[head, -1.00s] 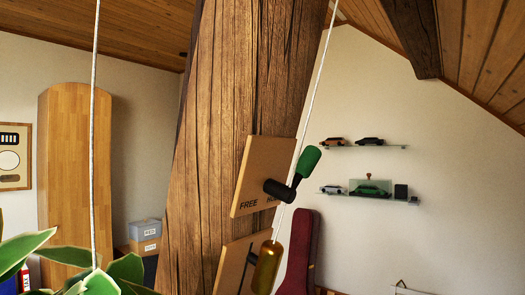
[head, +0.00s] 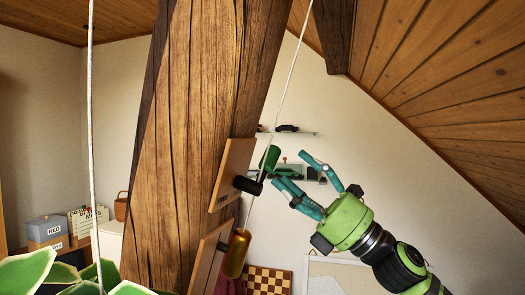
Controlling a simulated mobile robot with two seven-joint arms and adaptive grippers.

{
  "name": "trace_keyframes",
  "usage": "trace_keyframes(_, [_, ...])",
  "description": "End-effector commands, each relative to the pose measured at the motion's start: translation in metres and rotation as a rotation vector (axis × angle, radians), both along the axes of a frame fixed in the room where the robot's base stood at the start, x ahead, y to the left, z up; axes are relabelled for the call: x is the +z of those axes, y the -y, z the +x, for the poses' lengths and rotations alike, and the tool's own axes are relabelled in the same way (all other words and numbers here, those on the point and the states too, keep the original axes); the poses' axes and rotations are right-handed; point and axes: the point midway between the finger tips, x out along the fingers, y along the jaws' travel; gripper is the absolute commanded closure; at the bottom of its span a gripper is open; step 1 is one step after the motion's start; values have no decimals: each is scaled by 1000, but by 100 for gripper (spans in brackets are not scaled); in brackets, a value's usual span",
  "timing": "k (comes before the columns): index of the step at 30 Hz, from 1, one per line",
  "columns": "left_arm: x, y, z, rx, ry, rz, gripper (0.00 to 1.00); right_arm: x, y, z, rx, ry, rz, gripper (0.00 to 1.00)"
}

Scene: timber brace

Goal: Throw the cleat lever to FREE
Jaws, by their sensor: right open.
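The cleat lever has a black hub (head: 247,185) and a green grip (head: 269,158) that points up and to the right. It is mounted on a wooden plate (head: 231,172) on the side of the timber brace (head: 200,130). The plate's lettering is too small to read now. My right gripper (head: 293,170) is open, to the right of the lever, with its teal fingers pointing left towards the green grip. I cannot tell whether a finger touches it. My left gripper is not in view.
A white cord (head: 297,62) runs down past the lever to a brass weight (head: 236,253). A second plate (head: 208,262) sits below. Another cord (head: 90,120) hangs at left above a leafy plant (head: 95,278). Wall shelves and a checkered board (head: 268,281) are behind.

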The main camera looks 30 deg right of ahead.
Motion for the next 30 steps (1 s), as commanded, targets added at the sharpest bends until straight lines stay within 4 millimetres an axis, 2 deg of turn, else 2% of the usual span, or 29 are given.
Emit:
trace_keyframes(1, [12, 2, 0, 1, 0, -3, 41, 11, -2, 3, 0, 3, 2, 37])
trace_keyframes(4, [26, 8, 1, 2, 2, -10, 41, 21, -8, 12, 0, 2, 3, 37])
trace_keyframes(12, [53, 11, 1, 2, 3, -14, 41, 37, -23, 33, 0, -1, 6, 37])
trace_keyframes(25, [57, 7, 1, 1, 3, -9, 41, 37, -28, 39, 0, -2, 3, 37])
trace_keyframes(26, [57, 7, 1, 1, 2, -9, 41, 37, -28, 39, 0, -2, 3, 45])
trace_keyframes(27, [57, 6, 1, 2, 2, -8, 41, 37, -28, 39, 0, -2, 3, 61])
trace_keyframes(29, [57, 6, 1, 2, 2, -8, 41, 37, -28, 39, 0, -2, 3, 85])
trace_keyframes(30, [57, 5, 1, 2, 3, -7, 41, 37, -28, 39, 0, -2, 3, 100])
